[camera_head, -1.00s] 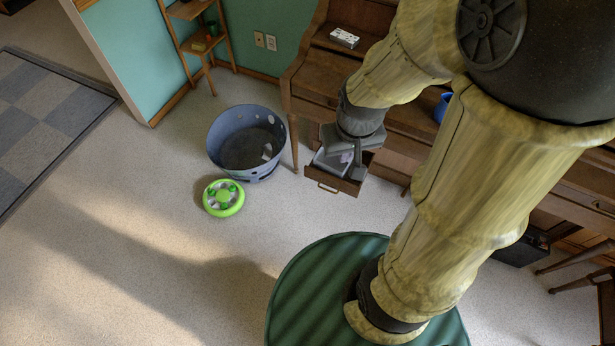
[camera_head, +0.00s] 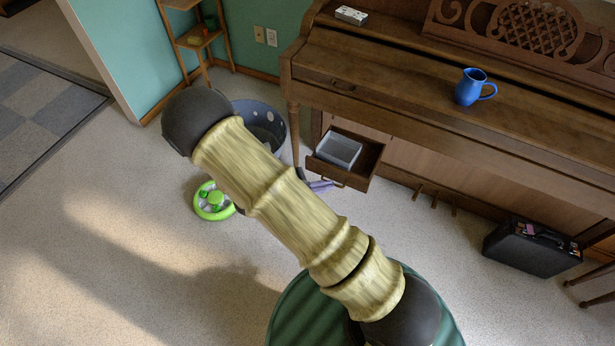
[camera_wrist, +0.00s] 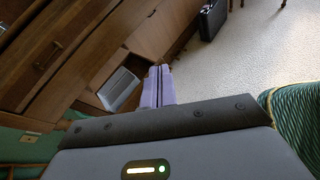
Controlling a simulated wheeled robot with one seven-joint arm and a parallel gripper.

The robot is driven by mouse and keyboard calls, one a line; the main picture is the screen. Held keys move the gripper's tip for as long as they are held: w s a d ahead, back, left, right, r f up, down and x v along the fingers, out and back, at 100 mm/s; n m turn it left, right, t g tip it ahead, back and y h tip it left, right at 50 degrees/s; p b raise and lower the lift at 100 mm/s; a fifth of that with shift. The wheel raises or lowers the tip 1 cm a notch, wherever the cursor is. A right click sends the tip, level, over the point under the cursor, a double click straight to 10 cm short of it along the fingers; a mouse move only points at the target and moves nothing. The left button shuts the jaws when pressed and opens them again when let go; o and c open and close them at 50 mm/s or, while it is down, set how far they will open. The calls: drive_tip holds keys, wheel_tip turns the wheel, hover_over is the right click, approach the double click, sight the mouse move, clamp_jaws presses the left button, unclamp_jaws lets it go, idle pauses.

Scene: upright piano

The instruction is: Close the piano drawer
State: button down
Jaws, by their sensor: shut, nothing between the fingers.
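The piano drawer (camera_head: 362,176) is a small brown wooden box pulled out below the left end of the piano (camera_head: 400,80). A grey-white tray (camera_head: 339,149) lies inside it. The drawer also shows in the wrist view (camera_wrist: 90,99), left of the fingers. My gripper (camera_head: 328,186) has pale purple fingers, partly hidden behind my arm in the head view. They are close to the drawer's front, near its handle; I cannot tell if they touch it. In the wrist view my gripper (camera_wrist: 159,72) is shut and empty, its fingers side by side.
A blue pitcher (camera_head: 468,88) sits on the piano. A black case (camera_head: 528,250) stands at right. Floor before the piano is clear.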

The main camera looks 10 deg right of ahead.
sight(311, 160)
drive_tip(key=w+a+f+n+t+y+b, duration=0.1)
drive_tip(key=w+a+f+n+t+b, duration=0.1)
drive_tip(key=a+f+n+t, duration=0.3)
drive_tip(key=w+a+f+n+t+y+b, duration=0.2)
drive_tip(key=a+f+n+t, duration=0.3)
drive_tip(key=f, duration=0.3)
drive_tip(key=shift+w+f+t+b, duration=0.15)
drive_tip(key=shift+w+t+b, duration=0.3)
drive_tip(key=shift+b, duration=0.25)
drive_tip(key=shift+d, duration=0.15)
drive_tip(key=b+x, duration=0.2)
drive_tip(key=x, duration=1.2)
drive_tip(key=shift+w, duration=0.1)
